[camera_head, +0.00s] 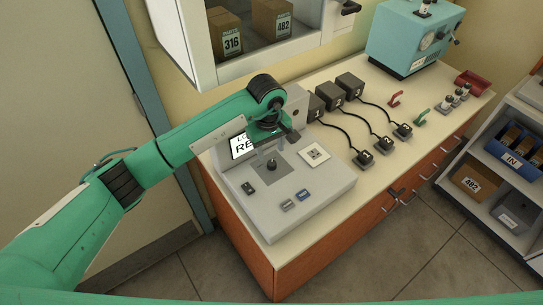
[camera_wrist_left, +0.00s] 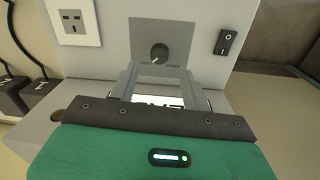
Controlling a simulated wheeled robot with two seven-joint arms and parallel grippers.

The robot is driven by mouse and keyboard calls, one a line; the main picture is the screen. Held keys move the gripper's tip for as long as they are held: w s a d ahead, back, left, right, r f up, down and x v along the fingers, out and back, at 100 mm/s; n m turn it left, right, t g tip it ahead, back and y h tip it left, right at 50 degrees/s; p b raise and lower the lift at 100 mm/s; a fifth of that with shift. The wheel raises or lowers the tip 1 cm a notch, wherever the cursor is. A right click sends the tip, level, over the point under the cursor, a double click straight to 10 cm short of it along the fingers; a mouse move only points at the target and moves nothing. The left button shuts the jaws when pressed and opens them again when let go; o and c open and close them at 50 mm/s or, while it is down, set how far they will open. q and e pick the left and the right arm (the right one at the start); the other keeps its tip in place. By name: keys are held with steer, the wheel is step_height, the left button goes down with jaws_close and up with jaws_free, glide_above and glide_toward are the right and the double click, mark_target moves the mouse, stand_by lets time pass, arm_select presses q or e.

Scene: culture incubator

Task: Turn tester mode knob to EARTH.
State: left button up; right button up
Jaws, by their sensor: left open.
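The tester (camera_head: 305,195) is a grey box with a sloped top at the near left end of the counter. Its dark round mode knob (camera_head: 271,165) sits on a darker grey square plate. In the left wrist view the knob (camera_wrist_left: 160,53) has a pale pointer mark towards the lower left; the position labels are too small to read. My left gripper (camera_head: 272,149) is open and empty over the plate, its fingers short of the knob in the wrist view. It partly hides the lit display (camera_head: 238,147), whose text is cut off. My right gripper is not in view.
The tester also carries a socket (camera_head: 315,154), a black rocker switch (camera_head: 248,188) and two small buttons. Several dark adapters with cables (camera_head: 328,95) stand behind it. A teal machine (camera_head: 415,35) is at the back right. A cabinet with boxes (camera_head: 231,35) hangs above.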

mark_target(272, 163)
arm_select(q)
step_height(272, 163, down, 6)
steer(key=shift+d+r+p, duration=0.1)
steer(key=shift+d+p, duration=0.05)
steer(key=shift+p, duration=0.6)
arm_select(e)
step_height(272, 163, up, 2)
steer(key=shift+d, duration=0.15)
arm_select(q)
steer(key=shift+c, duration=0.5)
